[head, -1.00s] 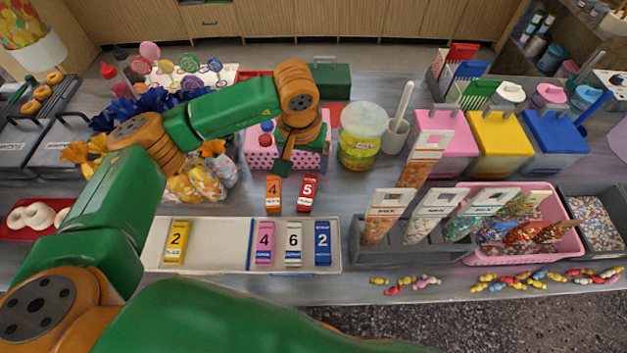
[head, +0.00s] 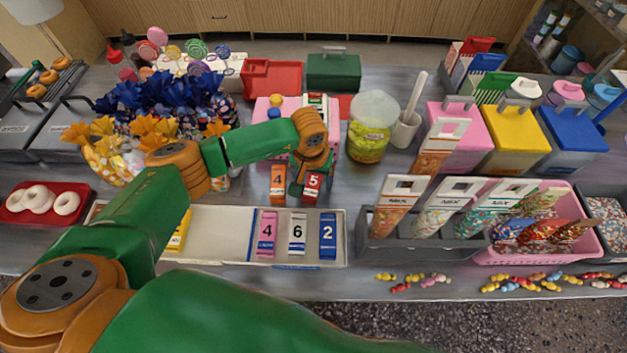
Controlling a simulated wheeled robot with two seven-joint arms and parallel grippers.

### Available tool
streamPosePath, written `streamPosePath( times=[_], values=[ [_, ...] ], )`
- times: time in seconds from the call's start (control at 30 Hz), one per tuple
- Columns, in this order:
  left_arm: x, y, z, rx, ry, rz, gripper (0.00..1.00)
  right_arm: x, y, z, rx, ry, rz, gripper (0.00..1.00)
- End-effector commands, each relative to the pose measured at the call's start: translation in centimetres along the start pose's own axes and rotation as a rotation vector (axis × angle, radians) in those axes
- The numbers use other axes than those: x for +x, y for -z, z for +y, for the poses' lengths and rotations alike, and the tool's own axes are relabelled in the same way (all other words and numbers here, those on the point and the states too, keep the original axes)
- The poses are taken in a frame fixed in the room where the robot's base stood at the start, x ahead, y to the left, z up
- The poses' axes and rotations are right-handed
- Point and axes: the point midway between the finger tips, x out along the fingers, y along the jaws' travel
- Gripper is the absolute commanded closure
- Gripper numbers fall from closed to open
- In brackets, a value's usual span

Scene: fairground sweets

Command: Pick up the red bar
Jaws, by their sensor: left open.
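The red bar (head: 312,188), marked 5, lies on the grey counter just behind the white tray. An orange bar (head: 278,184), marked 4, lies just to its left. My left gripper (head: 305,186) is open, pointing down at the red bar from behind, with its fingers over or beside the bar's far part. The fingers partly cover the bar's left side, and I cannot tell whether they touch it. My right gripper is not in view.
The white tray (head: 215,228) in front holds pink, white, blue and yellow bars, the yellow one partly behind my arm. A pink box stands behind my gripper. A lidded jar (head: 369,125) and a grey rack (head: 420,247) stand to the right.

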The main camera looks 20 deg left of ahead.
Motion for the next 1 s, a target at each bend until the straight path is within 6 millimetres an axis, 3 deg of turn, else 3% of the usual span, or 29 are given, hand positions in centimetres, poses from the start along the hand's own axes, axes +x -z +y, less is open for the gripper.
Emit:
streamPosePath(
  times=[0.07, 0.37, 0.77, 0.87, 1.0],
  values=[
    [0.0, 0.0, 0.0, 0.000, 0.000, 0.000, 0.20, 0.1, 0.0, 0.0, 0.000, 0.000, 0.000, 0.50],
    [0.0, 0.0, 0.0, -0.001, -0.001, 0.000, 1.00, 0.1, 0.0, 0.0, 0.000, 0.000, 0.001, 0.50],
    [-0.9, 0.3, 0.0, 0.000, -0.002, 0.005, 1.00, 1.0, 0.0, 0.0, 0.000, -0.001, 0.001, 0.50],
    [-2.6, 0.6, 0.0, 0.001, -0.002, 0.010, 1.00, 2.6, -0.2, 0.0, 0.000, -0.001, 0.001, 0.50],
    [-6.8, -2.0, -0.3, 0.005, -0.003, 0.008, 1.00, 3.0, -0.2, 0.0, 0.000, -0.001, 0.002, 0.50]
  ],
)
